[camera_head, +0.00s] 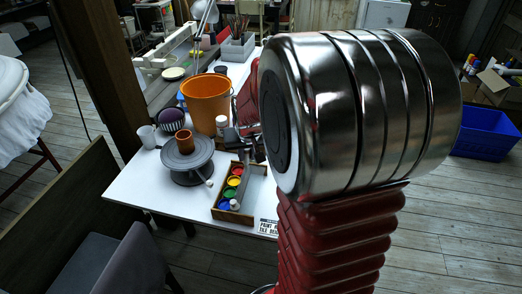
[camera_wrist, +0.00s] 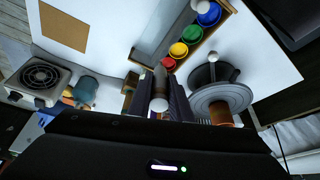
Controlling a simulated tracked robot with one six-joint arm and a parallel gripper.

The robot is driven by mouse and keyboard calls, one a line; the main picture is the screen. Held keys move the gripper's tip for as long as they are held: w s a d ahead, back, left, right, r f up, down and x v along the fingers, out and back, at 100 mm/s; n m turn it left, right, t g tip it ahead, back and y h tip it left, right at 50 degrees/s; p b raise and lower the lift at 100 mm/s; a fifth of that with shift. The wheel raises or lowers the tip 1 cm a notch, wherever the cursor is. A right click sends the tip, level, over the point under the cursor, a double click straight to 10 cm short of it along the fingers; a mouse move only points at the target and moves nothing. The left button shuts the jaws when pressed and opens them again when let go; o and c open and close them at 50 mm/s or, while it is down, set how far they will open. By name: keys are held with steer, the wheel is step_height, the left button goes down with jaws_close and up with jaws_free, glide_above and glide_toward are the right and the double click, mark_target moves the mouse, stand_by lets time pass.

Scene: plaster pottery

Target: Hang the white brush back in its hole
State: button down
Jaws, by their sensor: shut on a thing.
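My gripper (camera_head: 247,146) is above the white table, beside the paint box, and is partly hidden by my own arm in the head view. In the wrist view my gripper (camera_wrist: 163,92) is shut on a slim object, seen nearly end-on, with a pale round end; it appears to be the white brush (camera_wrist: 159,104). Its full length and bristles cannot be made out. No brush hole can be picked out clearly in either view.
A wooden paint box (camera_head: 246,213) with several coloured pots lies below my gripper. A turntable (camera_head: 187,152) carrying a brown cup (camera_head: 185,142) stands to its left. An orange bucket (camera_head: 207,101) is behind. In the wrist view, a blue-grey jar (camera_wrist: 86,88) and a box with a fan grille (camera_wrist: 40,76) are at left.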

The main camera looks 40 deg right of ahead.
steer(key=w+a+f+n, duration=0.1)
steer(key=w+a+n, duration=0.1)
steer(key=a, duration=0.5)
steer(key=w+a+f+n+y, duration=0.1)
steer(key=w+a+f, duration=0.1)
steer(key=a, duration=0.5)
steer(key=w+a+f+n+y, duration=0.1)
steer(key=w+a, duration=0.3)
steer(key=a, duration=0.4)
steer(key=shift+f+n+t, duration=0.3)
steer(key=shift+f+n, duration=0.15)
steer(key=shift+n, duration=0.35)
steer(key=shift+w, duration=0.1)
